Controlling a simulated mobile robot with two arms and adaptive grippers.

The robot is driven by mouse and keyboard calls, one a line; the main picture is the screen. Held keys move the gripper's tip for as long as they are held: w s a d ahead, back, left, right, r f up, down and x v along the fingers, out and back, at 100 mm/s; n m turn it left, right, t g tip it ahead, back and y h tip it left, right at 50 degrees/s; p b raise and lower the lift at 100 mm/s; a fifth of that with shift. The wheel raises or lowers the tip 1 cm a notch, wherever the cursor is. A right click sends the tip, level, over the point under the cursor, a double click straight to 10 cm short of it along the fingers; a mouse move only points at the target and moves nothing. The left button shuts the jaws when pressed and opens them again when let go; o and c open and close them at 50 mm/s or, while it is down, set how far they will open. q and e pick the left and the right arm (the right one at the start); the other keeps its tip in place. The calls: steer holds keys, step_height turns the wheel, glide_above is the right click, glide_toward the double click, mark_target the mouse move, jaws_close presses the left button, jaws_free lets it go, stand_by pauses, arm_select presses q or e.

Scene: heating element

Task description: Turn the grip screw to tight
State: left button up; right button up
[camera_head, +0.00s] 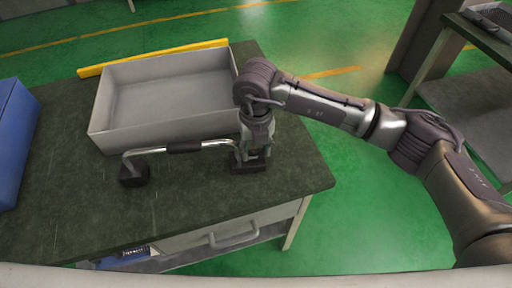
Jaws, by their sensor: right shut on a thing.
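A metal handle bar with a dark grip (184,147) stands on the table, with a dark block (134,174) at its left end and another dark block (248,163) at its right end. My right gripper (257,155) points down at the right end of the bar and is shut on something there. The gripper hides most of what it holds, so I cannot make out the grip screw clearly. My left gripper is not in view.
A grey open tray (118,138) stands empty behind the bar. A yellow strip (150,57) lies behind the tray. A blue box (14,140) is at the left edge. The dark tabletop (190,200) is clear in front. A drawer handle (234,238) sticks out below.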

stand_by(0.7)
steer(key=o, duration=1.1)
steer(key=shift+d, duration=0.1)
steer(key=shift+o, duration=0.2)
